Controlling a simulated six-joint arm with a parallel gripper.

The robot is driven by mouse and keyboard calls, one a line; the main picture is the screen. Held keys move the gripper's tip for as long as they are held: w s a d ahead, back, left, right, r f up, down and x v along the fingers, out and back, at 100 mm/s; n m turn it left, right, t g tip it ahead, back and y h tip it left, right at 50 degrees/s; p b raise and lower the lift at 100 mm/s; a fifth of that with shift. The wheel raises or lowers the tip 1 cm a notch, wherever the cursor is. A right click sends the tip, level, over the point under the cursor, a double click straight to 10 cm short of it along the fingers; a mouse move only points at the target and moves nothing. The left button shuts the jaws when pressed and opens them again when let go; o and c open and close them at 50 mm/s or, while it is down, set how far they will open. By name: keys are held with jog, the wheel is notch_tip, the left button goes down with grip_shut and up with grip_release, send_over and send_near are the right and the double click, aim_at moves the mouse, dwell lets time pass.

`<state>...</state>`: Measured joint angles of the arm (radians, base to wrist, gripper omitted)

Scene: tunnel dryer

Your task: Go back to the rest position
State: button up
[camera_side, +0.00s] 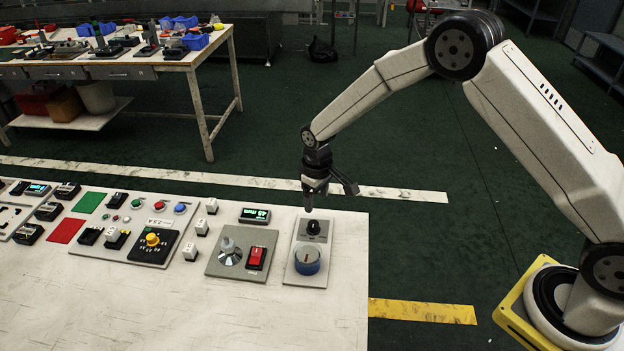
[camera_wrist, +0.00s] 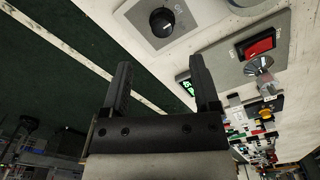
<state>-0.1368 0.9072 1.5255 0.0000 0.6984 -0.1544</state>
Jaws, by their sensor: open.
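My gripper (camera_side: 309,200) is above the right end of the white table, just over a grey panel (camera_side: 296,274) with a black knob (camera_side: 313,227) and a blue dial (camera_side: 307,260). In the wrist view my gripper (camera_wrist: 160,78) has its two dark fingers apart, with nothing between them. The black knob also shows in the wrist view (camera_wrist: 162,22), beyond the fingertips. In the side view the fingertips are close to the knob; I cannot tell the exact gap, but the knob is not between the fingers.
Left of the panel is a plate with a red rocker switch (camera_side: 257,257) and a silver knob. A green display (camera_side: 255,215) stands behind it. More buttons and switches spread left. The front of the white table (camera_side: 200,315) is bare. A workbench (camera_side: 150,60) stands behind, across open floor.

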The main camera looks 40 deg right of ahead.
jog(key=s+d+r+m, duration=0.1)
jog(key=s+d+r, duration=0.1)
jog(key=s+r, duration=0.2)
jog(key=s+d+r+m+t, duration=0.1)
jog(key=s+r, duration=0.3)
jog(key=s, duration=0.7)
jog(key=s+d+r+m+t, duration=0.1)
jog(key=s+d+r, duration=0.3)
jog(key=s, duration=0.3)
jog(key=shift+s, duration=0.4)
